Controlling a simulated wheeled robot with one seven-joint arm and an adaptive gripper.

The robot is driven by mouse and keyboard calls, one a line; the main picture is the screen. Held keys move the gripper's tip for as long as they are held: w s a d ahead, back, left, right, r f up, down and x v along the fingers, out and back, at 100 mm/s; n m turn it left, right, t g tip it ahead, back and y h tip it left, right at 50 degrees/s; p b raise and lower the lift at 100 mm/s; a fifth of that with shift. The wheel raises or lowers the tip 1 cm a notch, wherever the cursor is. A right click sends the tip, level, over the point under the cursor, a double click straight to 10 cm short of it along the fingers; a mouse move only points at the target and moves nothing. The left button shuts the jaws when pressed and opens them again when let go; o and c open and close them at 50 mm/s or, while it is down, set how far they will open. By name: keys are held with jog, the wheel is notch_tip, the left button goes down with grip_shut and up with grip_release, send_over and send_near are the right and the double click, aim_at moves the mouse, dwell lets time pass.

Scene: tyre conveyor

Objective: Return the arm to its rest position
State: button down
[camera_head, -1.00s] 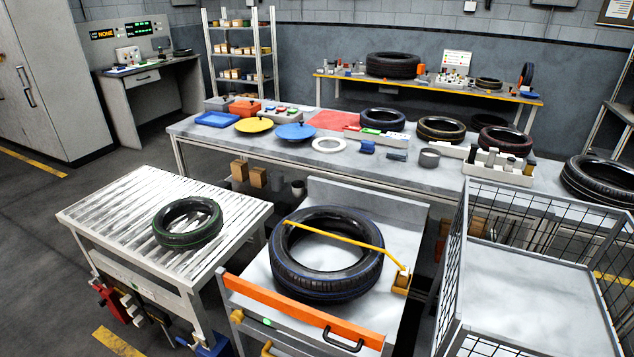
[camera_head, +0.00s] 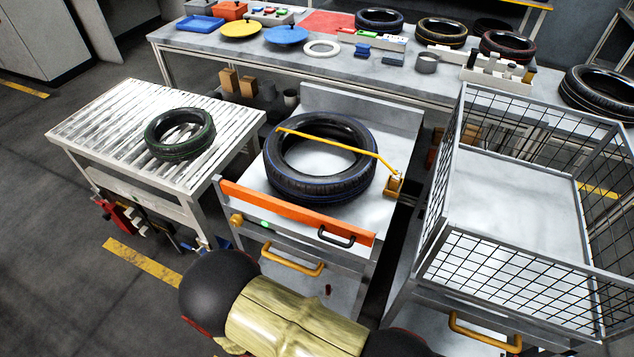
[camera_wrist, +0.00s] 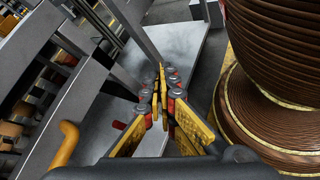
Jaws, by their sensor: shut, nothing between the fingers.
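My arm (camera_head: 280,318) shows at the bottom of the head view as a pale yellow link with dark rounded joints. My gripper is out of the head view. In the wrist view my gripper (camera_wrist: 162,85) is shut, its yellow and red-jointed fingers together with nothing between them. Behind the fingers are a grey surface and a grey frame, with no contact that I can make out.
A blue-lined tyre (camera_head: 320,158) lies under a yellow bar on the middle stand. A green-lined tyre (camera_head: 180,133) lies on the roller table (camera_head: 100,125). A wire cage (camera_head: 510,215) stands at right. A brown ribbed object (camera_wrist: 275,75) is close beside my gripper.

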notch_tip(320, 180, up, 27)
jog(key=d+m+g+y+p, duration=0.2)
jog(key=m+g+y, duration=0.3)
jog(key=m+y, duration=0.45)
jog(key=d+r+m+t+y, duration=0.1)
jog(key=d+r+m+t, duration=0.2)
jog(key=d+r, duration=0.3)
jog(key=d+r+m+t+y+p, duration=0.1)
jog(key=d+r+m+t, duration=0.2)
jog(key=d+r, duration=0.4)
notch_tip(320, 180, up, 7)
jog(key=shift+r+t, duration=0.1)
jog(key=shift+t, duration=0.4)
